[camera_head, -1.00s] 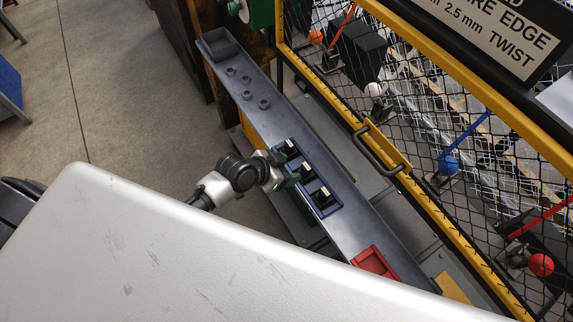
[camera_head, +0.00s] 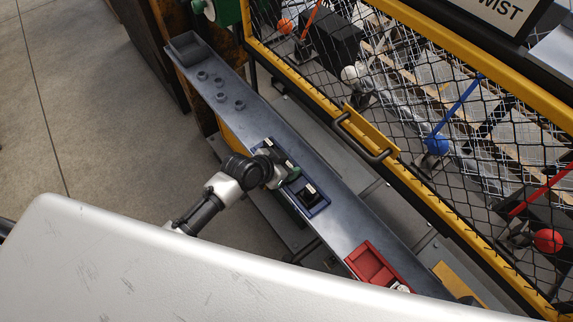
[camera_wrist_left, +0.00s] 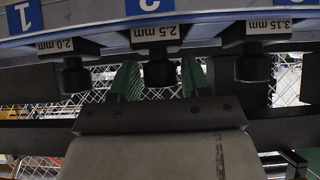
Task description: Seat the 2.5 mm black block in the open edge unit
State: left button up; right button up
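The blue tray (camera_head: 320,208) on the grey shelf holds black blocks with white labels. In the left wrist view the labels are upside down: 2.0 mm (camera_wrist_left: 68,47), 2.5 mm (camera_wrist_left: 155,32) and 3.15 mm (camera_wrist_left: 268,28). The 2.5 mm black block's dark knob (camera_wrist_left: 158,70) hangs in the middle. My left gripper (camera_head: 284,172) is at the tray's middle slot and partly hides it. In the wrist view its green fingers (camera_wrist_left: 159,80) are open, one on each side of the 2.5 mm knob, with gaps visible. I cannot make out the open edge unit for sure.
A red tray (camera_head: 372,266) sits farther along the shelf (camera_head: 345,215). Several grey pegs (camera_head: 220,97) and a grey bin (camera_head: 187,47) are at its far end. A yellow-framed mesh guard (camera_head: 420,170) with a handle (camera_head: 362,142) stands close on the right.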

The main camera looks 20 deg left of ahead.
pick_arm(q)
jog(key=shift+r+p, duration=2.6)
jog(key=shift+r, duration=0.1)
jog(key=shift+w, duration=0.1)
jog(key=s+a+r+n+t+y+b, duration=0.1)
jog(key=a+r+n+y, duration=0.2)
jog(key=r, duration=0.6)
jog(key=s+a+r+n+t+y+b, duration=0.1)
jog(key=s+a+r+n+y+b, duration=0.1)
jog(key=r, duration=0.7)
jog(key=a+n+y, duration=0.1)
jog(key=a+n, duration=0.1)
jog(key=a, duration=0.1)
jog(key=shift+r+n+b, duration=0.15)
jog(key=shift+n+b, duration=0.15)
